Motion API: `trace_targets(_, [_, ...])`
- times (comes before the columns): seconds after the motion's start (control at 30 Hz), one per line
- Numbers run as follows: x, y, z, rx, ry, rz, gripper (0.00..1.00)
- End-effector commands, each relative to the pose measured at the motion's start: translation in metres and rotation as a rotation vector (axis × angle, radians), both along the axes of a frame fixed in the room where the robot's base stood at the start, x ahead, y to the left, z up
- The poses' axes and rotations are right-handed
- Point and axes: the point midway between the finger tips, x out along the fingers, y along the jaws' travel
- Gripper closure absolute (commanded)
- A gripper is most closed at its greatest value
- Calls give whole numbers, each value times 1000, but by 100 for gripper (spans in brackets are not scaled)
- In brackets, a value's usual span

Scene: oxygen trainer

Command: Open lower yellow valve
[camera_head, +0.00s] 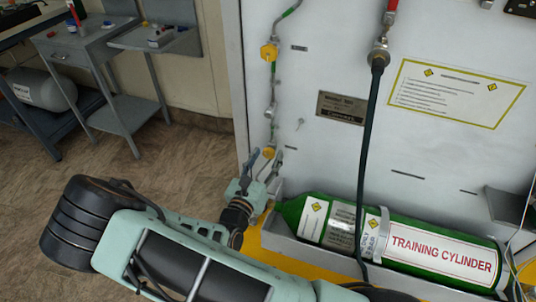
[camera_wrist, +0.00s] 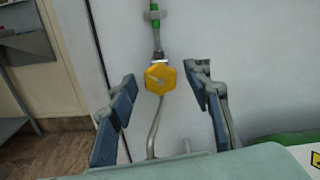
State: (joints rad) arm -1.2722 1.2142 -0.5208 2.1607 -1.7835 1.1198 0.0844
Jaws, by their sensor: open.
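The lower yellow valve (camera_head: 268,153) is a small yellow knob on a thin vertical pipe at the left edge of the white panel. In the wrist view it is a yellow hexagonal knob (camera_wrist: 160,79) with a pale pointer mark on its face. My gripper (camera_head: 266,160) is in front of the panel, just below the valve in the head view. In the wrist view its two blue-padded fingers (camera_wrist: 163,84) are spread apart, one on each side of the knob, with visible gaps. Nothing is held.
An upper yellow valve (camera_head: 269,53) sits higher on the same line. A green training cylinder (camera_head: 340,222) lies in a tray at the panel's foot. A black hose (camera_head: 369,130) hangs down the panel. A grey side table (camera_head: 85,45) stands on the left, with open floor before it.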

Motion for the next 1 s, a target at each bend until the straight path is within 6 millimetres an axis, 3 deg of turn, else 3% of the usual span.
trace_targets(0.3, [-62,27,0,1,2,4,55])
trace_targets(0.5, [-89,37,0,1,0,2,55])
trace_targets(1.0, [-98,40,-1,11,-5,0,55])
